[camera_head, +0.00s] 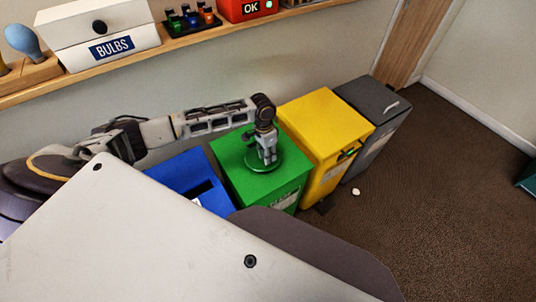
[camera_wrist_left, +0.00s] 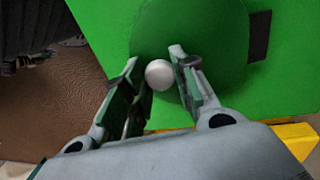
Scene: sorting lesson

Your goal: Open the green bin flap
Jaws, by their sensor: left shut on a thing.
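The green bin (camera_head: 240,180) stands between the blue and yellow bins. Its flap (camera_head: 277,164) is a round, darker green disc lying on the top, and it also shows in the left wrist view (camera_wrist_left: 215,40). A pale round knob (camera_wrist_left: 159,74) sits on the flap. A dark hinge-like strip (camera_wrist_left: 260,36) is at the disc's edge. My left gripper (camera_head: 266,160) reaches down over the flap, and in the wrist view its fingers (camera_wrist_left: 155,78) are on both sides of the knob, shut on it. My right gripper is not in view.
The blue bin (camera_head: 175,175) with a dark slot is left, the yellow bin (camera_head: 322,115) and grey bin (camera_head: 375,105) right. A wall shelf (camera_head: 185,40) with boxes runs behind. A small white thing (camera_head: 356,192) lies on the open brown floor.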

